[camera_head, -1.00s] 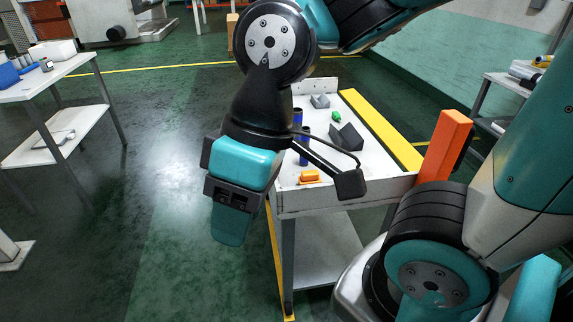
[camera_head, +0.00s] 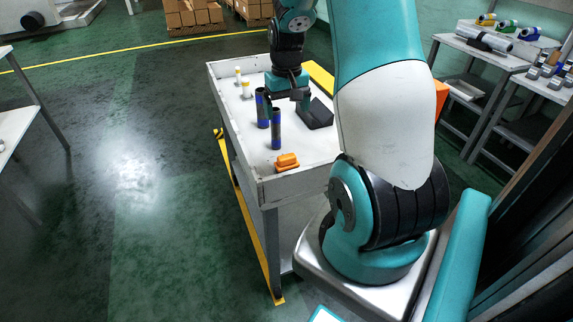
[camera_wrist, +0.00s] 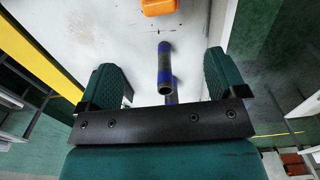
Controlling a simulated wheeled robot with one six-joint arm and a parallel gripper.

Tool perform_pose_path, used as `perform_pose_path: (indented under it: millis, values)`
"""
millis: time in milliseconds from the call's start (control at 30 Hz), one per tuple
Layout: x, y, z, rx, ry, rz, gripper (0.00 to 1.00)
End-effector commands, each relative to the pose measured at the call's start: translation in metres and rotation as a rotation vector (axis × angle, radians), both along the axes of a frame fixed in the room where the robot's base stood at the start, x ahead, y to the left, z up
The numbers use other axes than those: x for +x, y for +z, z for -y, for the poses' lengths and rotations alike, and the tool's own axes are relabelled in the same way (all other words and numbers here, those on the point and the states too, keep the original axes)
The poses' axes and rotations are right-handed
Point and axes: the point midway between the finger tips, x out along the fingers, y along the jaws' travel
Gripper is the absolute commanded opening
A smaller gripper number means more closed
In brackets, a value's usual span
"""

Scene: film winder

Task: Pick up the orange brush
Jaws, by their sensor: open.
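The orange brush (camera_head: 287,161) lies on the near end of the white cart top (camera_head: 255,150) in the head view. In the wrist view the orange brush (camera_wrist: 158,7) shows at the top edge, partly cut off. My gripper (camera_head: 288,97) is over the far part of the cart, beyond the brush and apart from it. In the wrist view my gripper (camera_wrist: 165,88) is open, with its two green fingers wide apart. A dark blue-banded cylinder (camera_wrist: 166,72) shows between the fingers; I cannot tell its distance from them.
Two dark blue-banded cylinders, one of them nearer (camera_head: 275,128), stand between brush and gripper. A side table (camera_head: 480,52) with tools stands at right. Floor left of the cart is clear.

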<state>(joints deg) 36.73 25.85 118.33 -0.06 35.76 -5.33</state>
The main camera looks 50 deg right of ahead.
Motion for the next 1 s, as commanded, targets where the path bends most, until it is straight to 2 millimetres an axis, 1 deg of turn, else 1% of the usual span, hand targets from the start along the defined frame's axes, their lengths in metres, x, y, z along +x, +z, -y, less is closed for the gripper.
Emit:
perform_pose_path:
  millis: [167, 400, 533, 767, 1000]
  values:
    - [-0.002, -0.035, 0.001, 0.003, -0.005, -0.007, 0.9]
    - [-0.001, -0.089, 0.001, 0.003, -0.003, -0.006, 0.9]
    - [-0.001, -0.108, 0.001, 0.001, -0.003, -0.004, 0.9]
    - [0.0, -0.124, 0.001, 0.001, -0.003, -0.003, 0.9]
    - [0.001, -0.16, 0.002, 0.003, -0.003, -0.004, 0.9]
